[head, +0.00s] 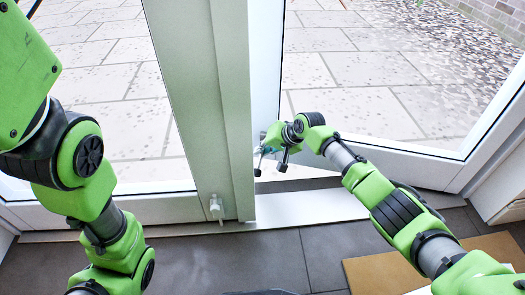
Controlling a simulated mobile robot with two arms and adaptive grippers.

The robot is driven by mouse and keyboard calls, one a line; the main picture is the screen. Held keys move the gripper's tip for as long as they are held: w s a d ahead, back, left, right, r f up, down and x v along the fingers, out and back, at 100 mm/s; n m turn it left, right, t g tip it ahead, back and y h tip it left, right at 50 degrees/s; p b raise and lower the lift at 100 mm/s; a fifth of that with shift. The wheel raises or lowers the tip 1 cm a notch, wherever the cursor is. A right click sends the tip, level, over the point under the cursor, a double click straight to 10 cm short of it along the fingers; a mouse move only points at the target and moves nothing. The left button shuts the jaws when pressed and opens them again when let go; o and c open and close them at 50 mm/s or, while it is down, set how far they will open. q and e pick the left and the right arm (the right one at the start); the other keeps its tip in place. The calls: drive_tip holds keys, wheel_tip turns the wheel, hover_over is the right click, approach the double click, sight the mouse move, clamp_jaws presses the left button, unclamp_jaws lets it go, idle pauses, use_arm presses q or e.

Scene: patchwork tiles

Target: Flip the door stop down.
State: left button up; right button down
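A small white fitting that looks like the door stop (216,207) sits low on the white door frame, just above the floor. A short peg on it points down; I cannot tell whether its tip touches the floor. My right gripper (272,165) is in front of the narrow gap between the frame post and the right door, above and to the right of the fitting and apart from it. Its two dark fingers are spread, with nothing seen between them. My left arm runs down the left side and leaves the view at the bottom, so its gripper is out of sight.
A wide white post (205,100) stands in the middle. A glazed door (410,165) stands at an angle on the right, with a pale sill (310,207) below. Dark floor tiles (225,265) are clear in front. A tan mat (385,270) lies at the lower right.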

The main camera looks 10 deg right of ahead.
drive_tip(key=shift+p, duration=0.6)
drive_tip(key=t+p, duration=0.1)
drive_tip(key=p, duration=0.2)
drive_tip(key=shift+f+n+t, duration=0.15)
drive_tip(key=shift+n+t, duration=0.15)
drive_tip(key=shift+f+h+p, duration=0.15)
drive_tip(key=shift+h+p, duration=0.15)
drive_tip(key=shift+p, duration=0.25)
drive_tip(key=shift+w+d+f+n+t+p, duration=0.15)
drive_tip(key=shift+f+n+t+p, duration=0.1)
drive_tip(key=shift+t, duration=0.35)
drive_tip(key=shift+w+a+f+n+t+p, duration=0.1)
drive_tip(key=shift+f+n+t+p, duration=0.1)
drive_tip(key=shift+t, duration=0.4)
drive_tip(key=shift+w+d+f+n+t+h, duration=0.15)
drive_tip(key=shift+w+n+t, duration=0.1)
drive_tip(key=shift+t, duration=0.25)
drive_tip(key=shift+w+f+n+t+h, duration=0.1)
drive_tip(key=shift+w+n+t+h, duration=0.1)
drive_tip(key=shift+t, duration=0.3)
drive_tip(key=shift+r, duration=0.1)
